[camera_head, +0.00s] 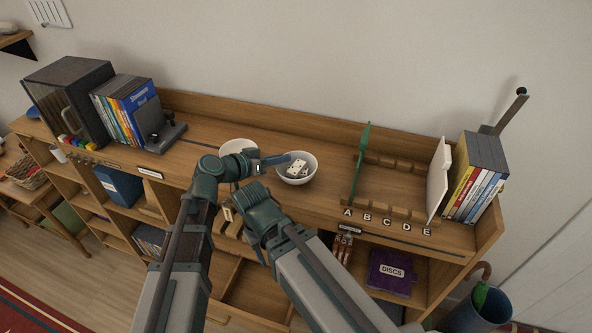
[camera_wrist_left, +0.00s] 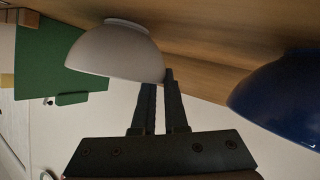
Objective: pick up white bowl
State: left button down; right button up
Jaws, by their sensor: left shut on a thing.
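The white bowl (camera_head: 309,176) is on the shelf top, right of centre in the head view, with white domino-like pieces inside. In the left wrist view the white bowl (camera_wrist_left: 115,55) appears upside down, its base close to the wooden surface. I cannot tell whether they touch. My left gripper (camera_head: 284,159) reaches in from the left and is shut on the bowl's rim. Its fingers (camera_wrist_left: 162,90) meet the rim in the left wrist view. My right arm comes up from below, and its fingers are not visible.
A second bowl (camera_head: 236,146), pale inside, stands left of the white one, partly behind my left arm. A blue bowl (camera_wrist_left: 290,95) shows in the wrist view.

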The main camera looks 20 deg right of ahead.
pick_arm(q)
notch_tip(320, 180, up, 10)
jog(key=p, duration=1)
